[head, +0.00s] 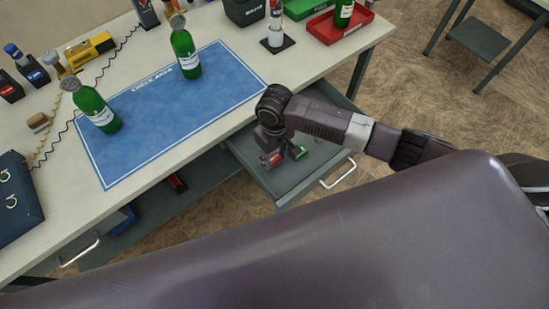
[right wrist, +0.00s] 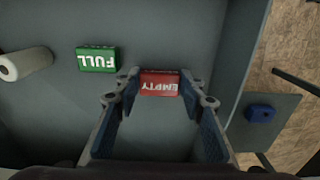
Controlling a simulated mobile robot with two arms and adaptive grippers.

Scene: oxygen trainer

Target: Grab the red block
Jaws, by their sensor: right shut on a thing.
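The red block (right wrist: 160,83), lettered EMPTY, is in the open grey drawer (head: 259,178). It sits between the fingertips of my right gripper (right wrist: 159,88), which is shut on it. In the head view the red block (head: 275,158) shows just below my right gripper (head: 271,146), partly hidden by it. I cannot tell whether the block touches the drawer floor. My left gripper is not in view.
A green block (right wrist: 97,59) lettered FULL and a white cylinder (right wrist: 26,64) lie in the drawer left of the red block. Green bottles (head: 185,48) stand on the blue mat (head: 165,102) above. The drawer wall (right wrist: 238,65) is close on the right.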

